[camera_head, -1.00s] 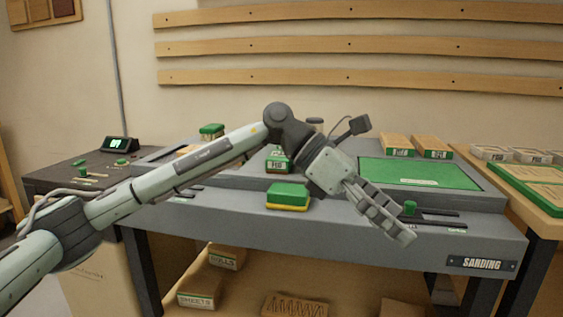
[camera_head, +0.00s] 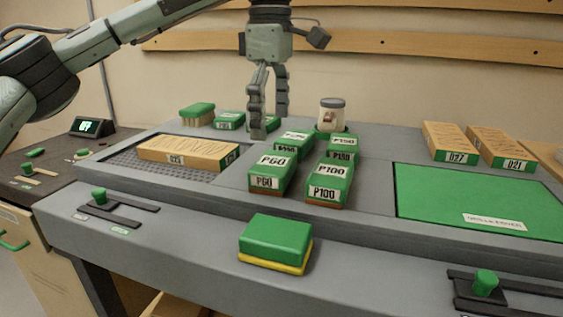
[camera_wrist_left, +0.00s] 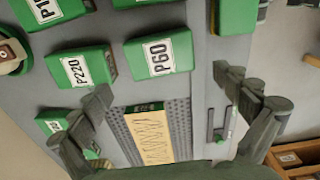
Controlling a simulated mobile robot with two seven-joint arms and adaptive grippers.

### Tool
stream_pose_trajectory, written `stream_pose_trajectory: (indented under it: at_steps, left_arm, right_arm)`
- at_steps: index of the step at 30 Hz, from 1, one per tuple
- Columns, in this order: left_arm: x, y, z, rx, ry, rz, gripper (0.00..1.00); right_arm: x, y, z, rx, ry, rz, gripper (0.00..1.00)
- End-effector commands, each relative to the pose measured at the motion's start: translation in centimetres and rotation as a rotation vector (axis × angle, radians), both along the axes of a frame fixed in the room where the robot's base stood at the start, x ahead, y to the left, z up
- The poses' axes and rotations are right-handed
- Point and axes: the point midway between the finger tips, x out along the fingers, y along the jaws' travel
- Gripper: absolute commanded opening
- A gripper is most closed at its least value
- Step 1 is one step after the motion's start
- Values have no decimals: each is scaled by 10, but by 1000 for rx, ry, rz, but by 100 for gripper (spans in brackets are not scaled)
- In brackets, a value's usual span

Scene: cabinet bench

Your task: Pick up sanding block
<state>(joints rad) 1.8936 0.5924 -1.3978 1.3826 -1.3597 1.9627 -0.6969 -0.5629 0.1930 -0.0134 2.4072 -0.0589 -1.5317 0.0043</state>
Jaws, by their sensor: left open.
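Several green sanding blocks with white labels stand on the grey bench. A P60 block (camera_head: 271,173) and a P100 block (camera_head: 329,183) are in front, with more green blocks behind. A plain green block with a yellow base (camera_head: 276,240) sits alone on the front ledge. My left gripper (camera_head: 268,125) is open and points down above the back blocks, holding nothing. In the left wrist view its fingers (camera_wrist_left: 165,92) are spread wide, with a P60 block (camera_wrist_left: 158,55) and a P220 block (camera_wrist_left: 80,67) beyond them. My right gripper is not in view.
A wooden piece (camera_head: 188,151) lies on a dark grating at left. A lidded jar (camera_head: 331,116) stands behind the blocks. A green pad (camera_head: 470,203) and wooden blocks (camera_head: 448,143) are at right. Slide levers (camera_head: 117,212) line the front. The ledge around the yellow-based block is clear.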

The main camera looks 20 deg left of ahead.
Motion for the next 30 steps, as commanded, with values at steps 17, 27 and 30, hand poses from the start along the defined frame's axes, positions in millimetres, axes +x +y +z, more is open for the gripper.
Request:
stream_pose_trajectory:
  at_steps: [17,27,30]
  left_arm:
    - [3,-3,-72,-1,1,0,100]
    - [3,-4,-74,-2,0,0,91]
    - [3,-4,-74,-2,0,0,79]
  right_arm:
    - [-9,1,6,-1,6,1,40]
    - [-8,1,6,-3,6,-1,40]
    - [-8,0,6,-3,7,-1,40]
